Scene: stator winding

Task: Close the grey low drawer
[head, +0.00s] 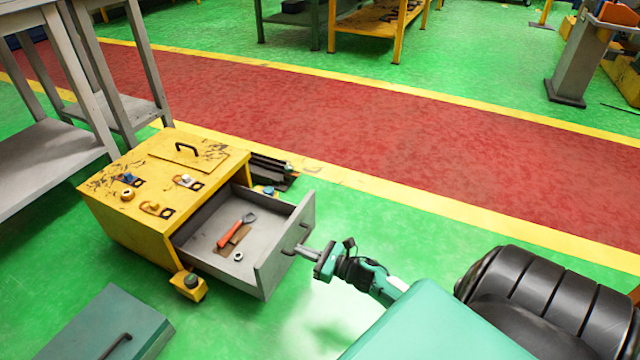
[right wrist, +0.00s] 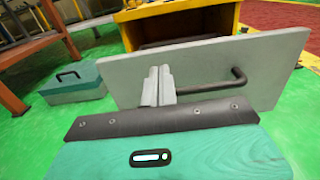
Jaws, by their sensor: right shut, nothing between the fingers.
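The grey low drawer (head: 286,249) stands pulled out of a yellow cabinet (head: 130,212) on the floor. An orange-handled tool (head: 236,230) and a small ring (head: 238,256) lie in it. My right gripper (head: 301,250) is shut and empty at the drawer's front, by its dark handle. In the right wrist view the shut fingers (right wrist: 158,84) point at the grey front panel (right wrist: 210,72), left of the bar handle (right wrist: 240,76). I cannot tell whether the fingertips touch the panel. My left gripper is not in view.
A green box (head: 112,328) with a handle lies at the lower left; a small yellow block (head: 190,287) sits beside the cabinet. Grey tables (head: 40,160) stand at the left. Green floor is free right of the drawer.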

